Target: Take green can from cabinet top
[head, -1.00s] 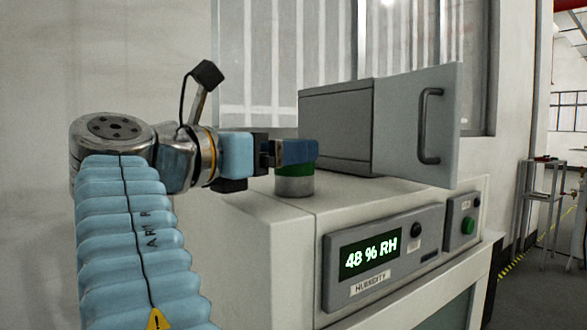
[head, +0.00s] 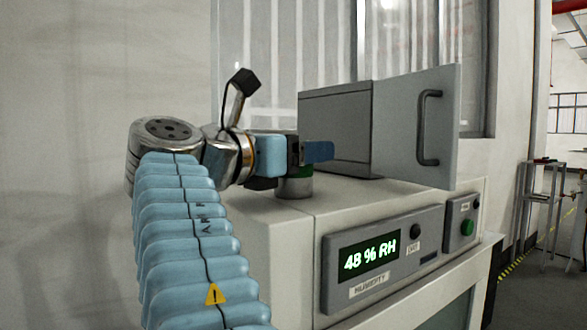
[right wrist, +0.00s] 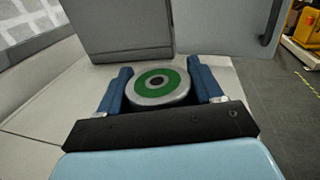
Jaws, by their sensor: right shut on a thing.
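The green can (head: 296,187) stands upright on the cabinet top (head: 262,210), with a grey lower band and a green band above. Its top shows a green ring and a dark centre in the right wrist view (right wrist: 145,91). My right gripper (head: 313,154) is at the can's upper part and partly hides it in the head view. In the right wrist view the two blue fingers (right wrist: 160,70) stand on either side of the can, shut on it. My left gripper is not in view.
A grey box with an open, handled door (head: 410,125) stands on the cabinet top just behind and right of the can. A humidity panel (head: 385,258) is on the cabinet front. A wall (head: 60,150) is to the left.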

